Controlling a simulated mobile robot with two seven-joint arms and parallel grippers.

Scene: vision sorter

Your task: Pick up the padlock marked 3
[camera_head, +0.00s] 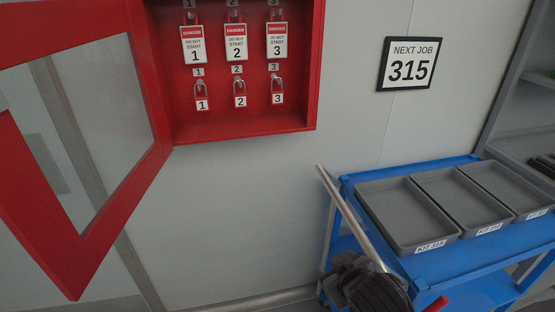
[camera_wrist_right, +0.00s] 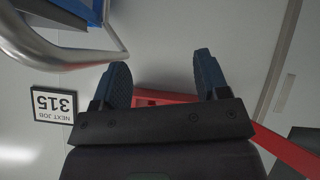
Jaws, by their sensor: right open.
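My right gripper (camera_head: 352,262) shows dark at the bottom of the head view, below and right of the cabinet, apart from the padlock. In the right wrist view its jaws (camera_wrist_right: 162,75) are open with nothing between them; part of the red cabinet shows behind. My left gripper is not in view.
Danger tags (camera_head: 277,41) hang above the padlocks. The glazed cabinet door (camera_head: 140,190) stands open to the left. A blue cart (camera_head: 420,270) with a silver handle bar (camera_head: 345,205) and grey trays (camera_head: 382,205) stands at right. A "315" sign (camera_head: 408,64) is on the wall.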

